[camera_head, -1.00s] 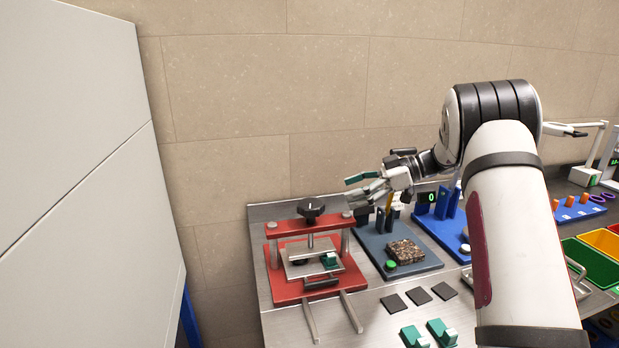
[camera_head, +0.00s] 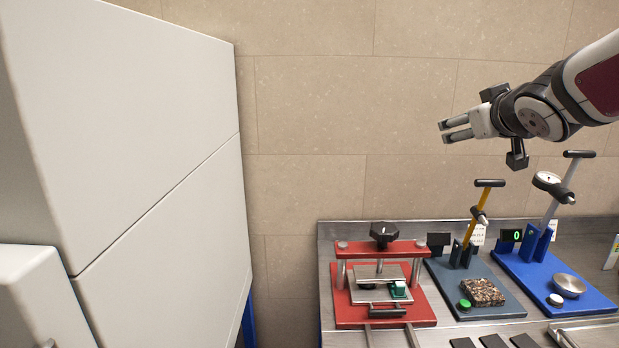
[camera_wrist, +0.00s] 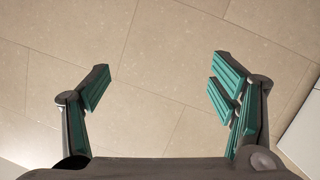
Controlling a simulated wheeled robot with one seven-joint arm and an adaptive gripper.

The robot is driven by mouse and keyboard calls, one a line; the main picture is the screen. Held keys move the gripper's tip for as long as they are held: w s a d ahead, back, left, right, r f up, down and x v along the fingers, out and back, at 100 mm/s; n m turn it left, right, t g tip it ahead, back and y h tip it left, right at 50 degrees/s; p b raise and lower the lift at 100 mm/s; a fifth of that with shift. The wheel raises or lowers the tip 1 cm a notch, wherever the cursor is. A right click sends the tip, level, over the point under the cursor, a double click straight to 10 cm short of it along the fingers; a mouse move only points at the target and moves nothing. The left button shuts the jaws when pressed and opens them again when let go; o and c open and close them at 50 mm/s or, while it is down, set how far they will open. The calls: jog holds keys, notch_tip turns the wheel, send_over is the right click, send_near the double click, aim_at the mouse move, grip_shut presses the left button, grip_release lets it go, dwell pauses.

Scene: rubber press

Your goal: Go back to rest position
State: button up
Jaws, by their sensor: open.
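My gripper (camera_head: 456,131) is raised high in front of the tiled wall at the upper right of the head view, pointing left. It is clear of the bench and of everything on it. In the wrist view my gripper (camera_wrist: 160,90) has its green-padded fingers spread wide, with only wall tiles between them. It is open and empty. The red press (camera_head: 340,310) with a black knob on top stands on the bench below and left of my gripper. A small green piece (camera_head: 398,289) sits on the press's metal plate.
A grey-blue station (camera_head: 510,303) with a yellow lever and a speckled block stands right of the press. A blue station (camera_head: 600,297) with a gauge and lever is farther right. A large white cabinet (camera_head: 120,130) fills the left. The air around my gripper is free.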

jog(key=s+a+f+g, duration=0.3)
jog(key=s+f, duration=0.3)
jog(key=s, duration=0.5)
jog(key=s+a+f+m+g+y, duration=0.1)
jog(key=s+a+f+g, duration=0.2)
jog(key=s, duration=0.8)
jog(key=s+a+f+m+g+y, duration=0.1)
jog(key=s+a+f+g, duration=0.2)
jog(key=s+a+f, duration=0.3)
jog(key=s+f, duration=0.2)
jog(key=s, duration=0.3)
jog(key=shift+f+g, duration=0.3)
jog(key=shift+f, duration=0.05)
